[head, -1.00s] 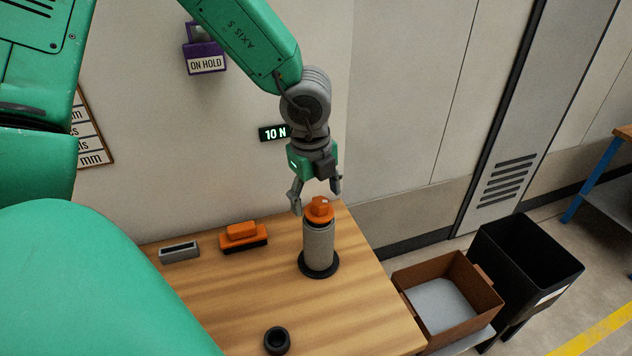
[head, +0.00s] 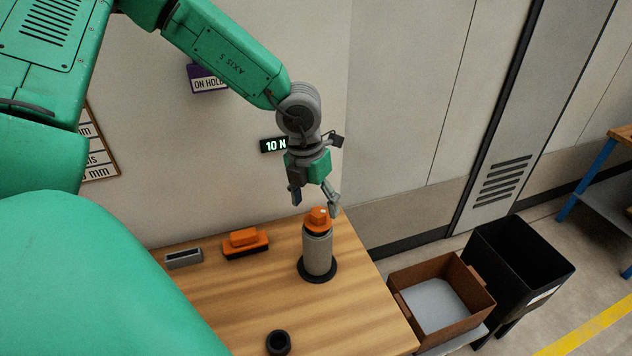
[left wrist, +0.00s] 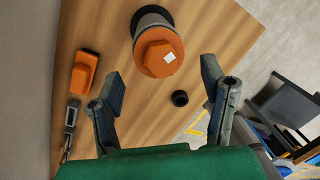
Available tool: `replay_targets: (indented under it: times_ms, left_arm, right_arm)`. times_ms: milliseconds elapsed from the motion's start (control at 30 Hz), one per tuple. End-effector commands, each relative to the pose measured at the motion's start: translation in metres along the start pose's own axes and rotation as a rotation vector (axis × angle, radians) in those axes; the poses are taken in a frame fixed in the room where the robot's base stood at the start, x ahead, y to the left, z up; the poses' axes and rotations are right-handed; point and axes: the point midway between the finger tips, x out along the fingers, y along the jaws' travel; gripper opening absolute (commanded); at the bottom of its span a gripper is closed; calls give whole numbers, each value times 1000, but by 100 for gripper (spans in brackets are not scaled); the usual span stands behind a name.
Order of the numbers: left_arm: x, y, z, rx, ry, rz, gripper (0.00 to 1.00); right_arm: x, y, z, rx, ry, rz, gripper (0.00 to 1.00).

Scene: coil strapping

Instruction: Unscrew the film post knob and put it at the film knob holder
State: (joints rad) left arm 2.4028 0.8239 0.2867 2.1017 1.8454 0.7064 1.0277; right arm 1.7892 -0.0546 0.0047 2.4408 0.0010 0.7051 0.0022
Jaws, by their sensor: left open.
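The orange film post knob (head: 318,219) sits on top of the grey cylindrical post (head: 318,254), which stands upright on a dark round base on the wooden table. In the left wrist view the knob (left wrist: 158,57) shows a hexagonal top with a white square mark. My left gripper (head: 315,205) is open above and around the knob's top in the head view. In the left wrist view its two fingers (left wrist: 163,88) are spread wide, with the knob beyond them and nothing between the pads. The film knob holder may be the black ring (head: 278,342) at the table's front; I cannot tell. My right gripper is not in view.
An orange block on a black base (head: 245,243) and a small grey slotted block (head: 183,258) stand left of the post. A brown open box (head: 470,318) and a black bin (head: 535,290) stand right of the table. The wall is close behind.

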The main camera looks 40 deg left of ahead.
Motion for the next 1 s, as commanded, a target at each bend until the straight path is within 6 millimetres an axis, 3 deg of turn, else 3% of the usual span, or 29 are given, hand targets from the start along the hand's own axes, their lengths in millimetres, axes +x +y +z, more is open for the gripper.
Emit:
replay_targets:
  times_ms: [433,733,1000]
  left_arm:
    - [1,1,6,557,62,-27,66]
    - [0,0,8,698,76,-32,66]
    - [2,0,8,697,76,-32,66]
  right_arm:
    - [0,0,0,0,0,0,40]
    - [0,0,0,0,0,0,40]
    - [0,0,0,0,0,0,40]
